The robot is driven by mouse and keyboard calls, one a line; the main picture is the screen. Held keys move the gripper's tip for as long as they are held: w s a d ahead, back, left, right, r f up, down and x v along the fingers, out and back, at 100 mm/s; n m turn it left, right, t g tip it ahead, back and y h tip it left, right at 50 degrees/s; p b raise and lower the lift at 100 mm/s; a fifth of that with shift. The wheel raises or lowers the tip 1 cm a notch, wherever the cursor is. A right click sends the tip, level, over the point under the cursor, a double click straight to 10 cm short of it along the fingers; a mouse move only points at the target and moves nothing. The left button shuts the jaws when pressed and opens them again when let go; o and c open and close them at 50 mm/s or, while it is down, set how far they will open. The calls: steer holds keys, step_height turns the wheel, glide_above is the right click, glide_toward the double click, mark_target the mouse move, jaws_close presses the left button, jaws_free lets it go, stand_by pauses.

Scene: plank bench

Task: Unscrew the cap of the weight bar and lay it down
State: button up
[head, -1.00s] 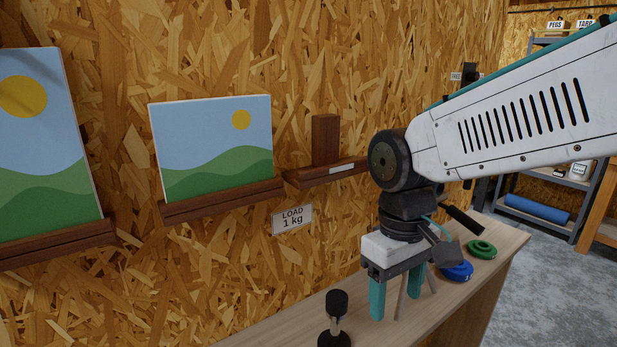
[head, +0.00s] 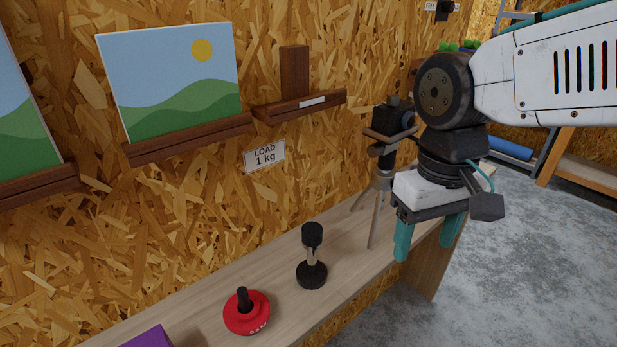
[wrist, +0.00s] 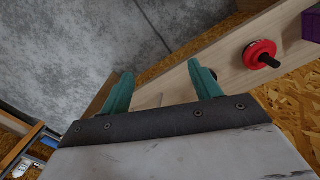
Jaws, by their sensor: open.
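The weight bar (head: 311,262) stands upright on the plank bench, with a round black foot and a short pale rod. Its black cap (head: 312,234) sits on top of the rod. My gripper (head: 428,242) is open and empty, to the right of the bar and apart from it. In the wrist view its two teal fingers (wrist: 160,72) are spread, with nothing between them.
A red disc (head: 259,318) with a black stub lies left of the bar, near a purple object (head: 150,338). A tripod with a black device (head: 392,120) stands behind my gripper. A "LOAD 1 kg" sign (head: 265,157) is on the wall. Bench top (head: 345,268) right of the bar is bare.

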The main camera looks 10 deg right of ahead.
glide_above(313, 229)
steer(key=s+d, duration=0.2)
steer(key=s, duration=0.1)
steer(key=f, duration=0.2)
steer(key=shift+m, duration=0.6)
steer(key=w+a+r, duration=0.1)
steer(key=w+a, duration=0.1)
steer(key=w, duration=0.1)
steer(key=shift+a+r, duration=0.15)
steer(key=shift+r, duration=0.25)
steer(key=shift+f, duration=0.1)
step_height(313, 229, down, 8)
steer(key=shift+r, duration=0.2)
steer(key=c, duration=1.2)
steer(key=shift+o, duration=0.2)
steer(key=shift+n, duration=1.3)
